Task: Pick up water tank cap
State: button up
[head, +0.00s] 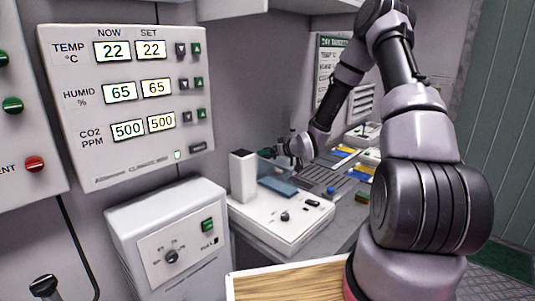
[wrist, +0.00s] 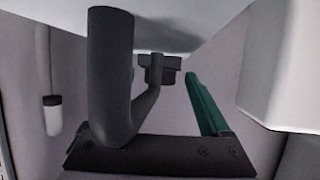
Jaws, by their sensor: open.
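My gripper (head: 270,153) is open in the head view, at the end of my bent arm, above the back of a white bench unit (head: 292,229). It is small and dark there, and no held object shows. I cannot make out a water tank cap for certain in either view. In the wrist view, a dark grey upright cylinder and curved piece (wrist: 112,75) rise from a dark screwed plate (wrist: 160,155). I cannot tell whether these are parts of my gripper. A green bar (wrist: 205,103) slants beside them.
A white upright block (head: 243,176) and a blue tray (head: 278,187) are on the bench unit. A white box (wrist: 288,70) fills the wrist view's right side. A grey rack (head: 320,179) lies behind. A white control box (head: 168,245) and wooden board (head: 290,284) are nearer.

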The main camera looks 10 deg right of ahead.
grip_shut()
dwell(0.3)
